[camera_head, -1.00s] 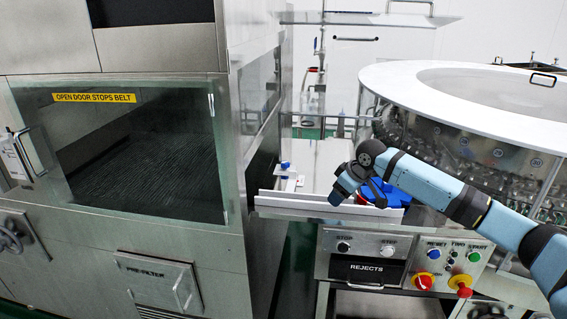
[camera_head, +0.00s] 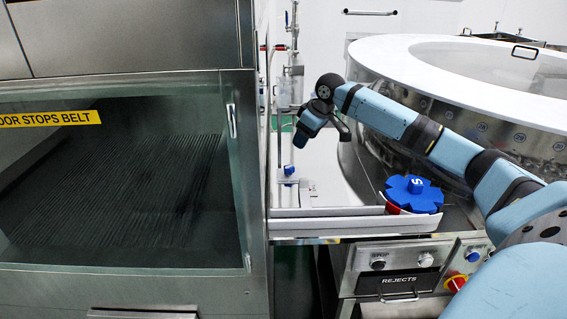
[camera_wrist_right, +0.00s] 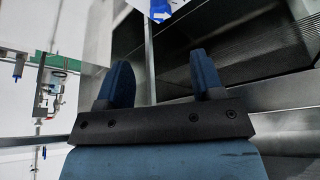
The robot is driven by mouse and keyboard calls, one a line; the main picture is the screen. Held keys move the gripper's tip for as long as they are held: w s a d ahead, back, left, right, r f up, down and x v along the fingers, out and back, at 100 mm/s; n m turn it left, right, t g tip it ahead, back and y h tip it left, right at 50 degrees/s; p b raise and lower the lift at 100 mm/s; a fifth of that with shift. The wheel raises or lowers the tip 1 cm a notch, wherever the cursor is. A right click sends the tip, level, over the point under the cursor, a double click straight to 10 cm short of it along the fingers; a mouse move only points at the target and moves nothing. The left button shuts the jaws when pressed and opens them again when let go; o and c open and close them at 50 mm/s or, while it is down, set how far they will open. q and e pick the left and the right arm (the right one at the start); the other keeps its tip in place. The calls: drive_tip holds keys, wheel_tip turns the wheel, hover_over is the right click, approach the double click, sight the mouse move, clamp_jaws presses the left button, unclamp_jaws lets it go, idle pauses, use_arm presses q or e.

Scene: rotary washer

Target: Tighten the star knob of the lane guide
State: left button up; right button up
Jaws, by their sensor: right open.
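The blue star knob (camera_head: 413,193) has rounded lobes and a white mark on top. It sits over a red part at the right end of the pale guide rail (camera_head: 325,225). My right gripper (camera_head: 302,138) is in the air, up and left of the knob and apart from it. In the wrist view its two dark blue fingers (camera_wrist_right: 161,65) stand apart with nothing between them. A blue piece with a white arrow (camera_wrist_right: 160,10) is cut off at the top of that view; I cannot tell if it is the knob. My left gripper is not in view.
A steel cabinet with a glass door (camera_head: 125,180) fills the left. A large round machine with a white rim (camera_head: 400,60) stands at the right. A small blue knob on a bracket (camera_head: 289,170) is left of the star knob. The rejects panel (camera_head: 400,280) lies below.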

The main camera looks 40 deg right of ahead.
sight(290, 167)
drive_tip(key=b+x, duration=0.1)
drive_tip(key=x, duration=1.1)
drive_tip(key=shift+f, duration=0.1)
drive_tip(key=shift+w+f, duration=0.1)
drive_tip(key=shift+f, duration=0.15)
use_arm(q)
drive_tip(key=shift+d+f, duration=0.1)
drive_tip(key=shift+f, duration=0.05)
use_arm(e)
drive_tip(key=shift+f, duration=0.15)
drive_tip(key=c, duration=0.9)
drive_tip(key=r+p, duration=0.1)
drive_tip(key=p, duration=0.3)
drive_tip(key=shift+a+m, duration=0.15)
drive_tip(key=shift+m, duration=0.25)
drive_tip(key=shift+f+m+h+p, duration=0.2)
drive_tip(key=shift+m+h+p, duration=0.15)
drive_tip(key=shift+p, duration=0.55)
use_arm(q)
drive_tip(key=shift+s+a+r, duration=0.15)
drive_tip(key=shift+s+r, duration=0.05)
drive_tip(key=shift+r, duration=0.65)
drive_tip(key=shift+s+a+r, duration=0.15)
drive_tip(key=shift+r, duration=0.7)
use_arm(e)
drive_tip(key=shift+f, duration=0.3)
